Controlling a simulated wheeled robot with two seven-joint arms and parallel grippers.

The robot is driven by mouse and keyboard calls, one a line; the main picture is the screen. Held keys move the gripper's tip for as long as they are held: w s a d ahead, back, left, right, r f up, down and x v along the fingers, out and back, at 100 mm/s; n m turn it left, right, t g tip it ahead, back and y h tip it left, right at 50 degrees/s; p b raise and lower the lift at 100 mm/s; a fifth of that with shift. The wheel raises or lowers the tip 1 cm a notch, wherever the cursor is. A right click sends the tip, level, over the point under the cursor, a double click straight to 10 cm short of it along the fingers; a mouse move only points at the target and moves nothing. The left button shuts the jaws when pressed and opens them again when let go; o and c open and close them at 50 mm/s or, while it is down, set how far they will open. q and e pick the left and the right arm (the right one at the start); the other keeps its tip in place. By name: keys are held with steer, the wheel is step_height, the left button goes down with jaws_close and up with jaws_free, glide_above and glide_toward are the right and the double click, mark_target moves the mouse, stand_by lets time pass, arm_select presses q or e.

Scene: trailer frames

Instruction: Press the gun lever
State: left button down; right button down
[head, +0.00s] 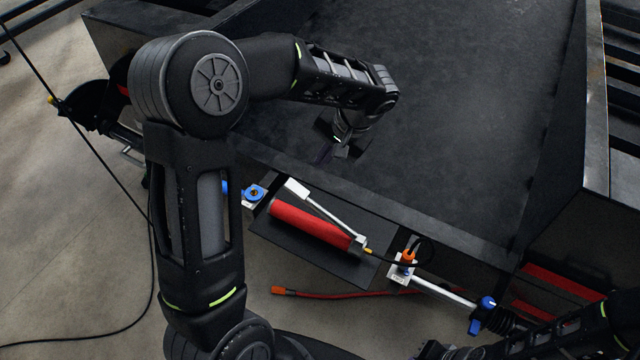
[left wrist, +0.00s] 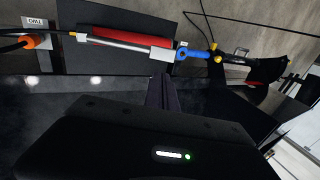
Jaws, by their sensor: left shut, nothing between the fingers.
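The gun (head: 310,224) is a red cylinder lying on a dark shelf outside the black trailer frame. Its lever (head: 325,212) is a thin silver bar along the gun, with a pale block-like end (head: 297,188). In the left wrist view the red gun (left wrist: 130,33) lies at the top, with the silver lever (left wrist: 118,43) and its white end (left wrist: 162,54) in front. My left gripper (head: 325,154) is shut and empty, apart from the lever, over the trailer's inner side. Its fingers (left wrist: 163,92) point toward the lever's end. My right gripper is not visible.
The trailer's black edge beam (head: 400,212) runs between my left gripper and the gun. A blue fitting (head: 254,193) and an orange-topped fitting (head: 407,256) flank the gun. A red hose (head: 340,295) lies below. A blue-handled valve (head: 482,314) is at lower right.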

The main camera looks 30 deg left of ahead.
mark_target(298, 190)
arm_select(q)
steer(key=shift+s+a, duration=0.1)
steer(key=shift+s, duration=0.2)
steer(key=p+x, duration=0.1)
steer(key=x, duration=1.3)
steer(key=shift+s, duration=0.1)
